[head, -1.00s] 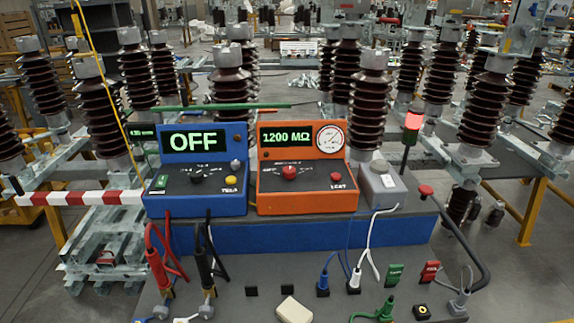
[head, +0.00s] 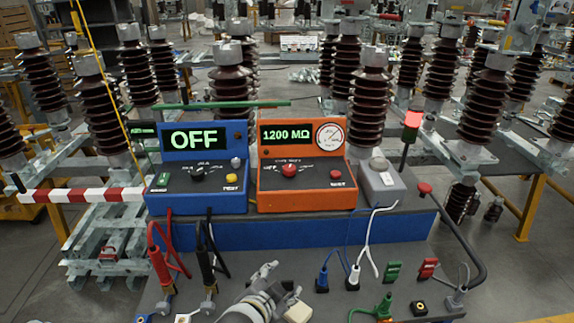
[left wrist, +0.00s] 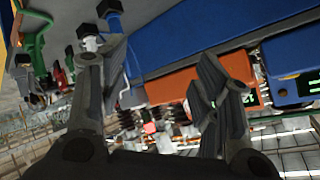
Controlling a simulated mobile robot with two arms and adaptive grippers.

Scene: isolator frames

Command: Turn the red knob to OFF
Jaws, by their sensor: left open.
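The red knob (head: 289,170) sits on the sloped front panel of the orange meter (head: 308,188), whose display reads 1200 MΩ. A red button (head: 336,174) is to the right of the knob. My left gripper (head: 278,282) is at the bottom middle of the head view, open and empty, in front of the meter and well short of the knob. In the left wrist view its two fingers stand apart (left wrist: 160,80), with the orange meter (left wrist: 178,84) behind them, tilted. I cannot make out the knob there. My right gripper is not in view.
A blue meter (head: 198,200) reading OFF stands left of the orange one. A grey box (head: 383,190) and a red mushroom button (head: 424,188) are to the right. Red and black leads (head: 160,262) and blue and white plugs (head: 353,275) rise from the bench front.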

